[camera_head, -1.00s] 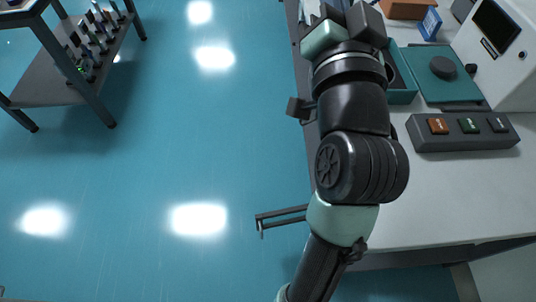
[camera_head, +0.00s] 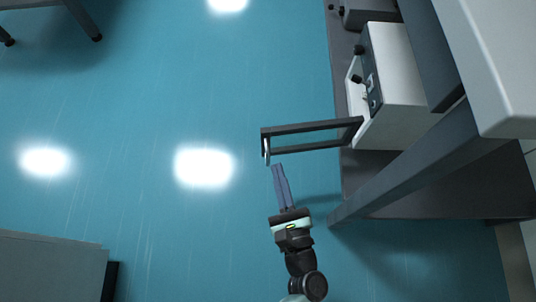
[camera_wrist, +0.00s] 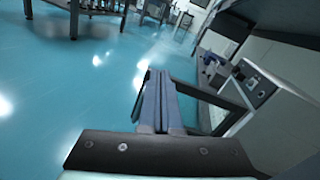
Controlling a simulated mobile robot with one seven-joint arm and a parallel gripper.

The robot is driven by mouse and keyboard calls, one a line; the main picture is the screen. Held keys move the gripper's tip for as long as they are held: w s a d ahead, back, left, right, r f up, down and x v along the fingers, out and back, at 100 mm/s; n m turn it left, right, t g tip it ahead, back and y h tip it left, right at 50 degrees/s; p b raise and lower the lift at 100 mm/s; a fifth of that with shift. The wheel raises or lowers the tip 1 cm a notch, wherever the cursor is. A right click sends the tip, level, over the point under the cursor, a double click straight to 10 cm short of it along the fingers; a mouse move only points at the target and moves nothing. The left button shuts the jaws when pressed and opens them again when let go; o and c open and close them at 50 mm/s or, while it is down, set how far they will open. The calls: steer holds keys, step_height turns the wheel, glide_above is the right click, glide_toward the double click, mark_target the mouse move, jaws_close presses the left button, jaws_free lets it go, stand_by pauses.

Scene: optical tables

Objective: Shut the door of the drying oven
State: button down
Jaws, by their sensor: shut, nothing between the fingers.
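The drying oven (camera_head: 392,82) is a white box with a dark control panel on the low shelf under the table. Its door (camera_head: 300,128), a dark frame, stands wide open, sticking out left over the floor from the oven's near end. A pale handle (camera_head: 266,148) is on the door's outer end. My gripper (camera_head: 278,168) is shut and empty, its fingertips just on the near side of the door's outer end; contact cannot be told. In the wrist view, my gripper's fingers (camera_wrist: 158,85) point forward, with the door (camera_wrist: 212,97) and oven (camera_wrist: 262,92) to their right.
The table (camera_head: 490,60) overhangs the oven, and its slanting leg (camera_head: 400,175) stands near my side of it. Another grey device (camera_head: 370,12) sits farther along the shelf (camera_head: 350,175). A grey block (camera_head: 50,265) is at lower left. Open floor lies left of the door.

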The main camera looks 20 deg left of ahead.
steer(key=s+f+m+h+b, duration=0.1)
steer(key=s+f+m+b, duration=0.1)
steer(key=s+f+m, duration=0.3)
steer(key=n+b, duration=0.1)
steer(key=b, duration=0.4)
glide_toward(266, 135)
steer(key=shift+t, duration=0.4)
steer(key=x, duration=0.6)
steer(key=shift+w+a+f, duration=0.25)
steer(key=shift+w+f, duration=0.05)
steer(key=shift+f, duration=0.05)
